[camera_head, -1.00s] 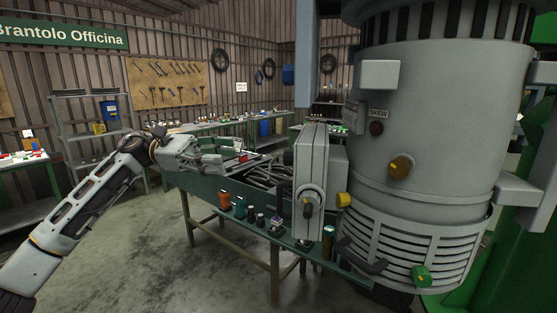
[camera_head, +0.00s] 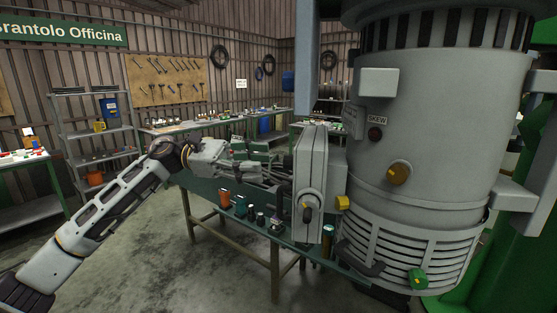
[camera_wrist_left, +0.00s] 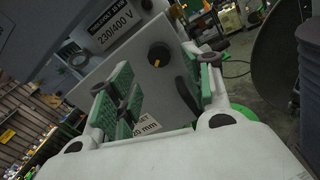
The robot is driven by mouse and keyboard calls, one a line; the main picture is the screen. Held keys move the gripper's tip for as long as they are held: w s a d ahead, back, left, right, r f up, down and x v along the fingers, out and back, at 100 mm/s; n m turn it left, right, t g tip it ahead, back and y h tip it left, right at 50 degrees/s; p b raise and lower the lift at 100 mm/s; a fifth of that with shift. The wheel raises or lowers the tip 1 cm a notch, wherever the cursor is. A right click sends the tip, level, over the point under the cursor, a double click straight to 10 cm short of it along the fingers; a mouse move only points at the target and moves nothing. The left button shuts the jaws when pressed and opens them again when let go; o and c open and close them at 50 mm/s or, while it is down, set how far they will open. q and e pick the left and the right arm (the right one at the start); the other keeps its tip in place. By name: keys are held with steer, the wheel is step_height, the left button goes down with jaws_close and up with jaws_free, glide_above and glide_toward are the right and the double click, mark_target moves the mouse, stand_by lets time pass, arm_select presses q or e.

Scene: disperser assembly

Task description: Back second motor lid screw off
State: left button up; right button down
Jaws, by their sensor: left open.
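The large grey motor housing (camera_head: 440,130) fills the right of the head view. An orange-yellow knob (camera_head: 398,174) and a green knob (camera_head: 417,277) sit on its side, and a smaller yellow knob (camera_head: 342,203) sits beside the flat grey box (camera_head: 311,165). I cannot tell which is the second lid screw. My left gripper (camera_head: 268,172) is just left of the grey box, partly lost against clutter. In the left wrist view its green-padded fingers (camera_wrist_left: 160,80) are open, with a pale panel and a black knob (camera_wrist_left: 159,55) beyond them. Nothing shows held. My right gripper is out of view.
A green workbench (camera_head: 212,189) with several small items along its front edge runs under my left arm. Shelves (camera_head: 92,125) and a tool board (camera_head: 168,80) stand at the back left. The concrete floor in front is clear.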

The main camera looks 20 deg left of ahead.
mark_target(289, 163)
arm_select(q)
steer(key=shift+w+d+p, duration=0.15)
steer(key=shift+d+p, duration=0.2)
steer(key=shift+d, duration=1)
steer(key=shift+w+d+p, duration=0.1)
steer(key=shift+d+p, duration=0.2)
steer(key=shift+d, duration=1.05)
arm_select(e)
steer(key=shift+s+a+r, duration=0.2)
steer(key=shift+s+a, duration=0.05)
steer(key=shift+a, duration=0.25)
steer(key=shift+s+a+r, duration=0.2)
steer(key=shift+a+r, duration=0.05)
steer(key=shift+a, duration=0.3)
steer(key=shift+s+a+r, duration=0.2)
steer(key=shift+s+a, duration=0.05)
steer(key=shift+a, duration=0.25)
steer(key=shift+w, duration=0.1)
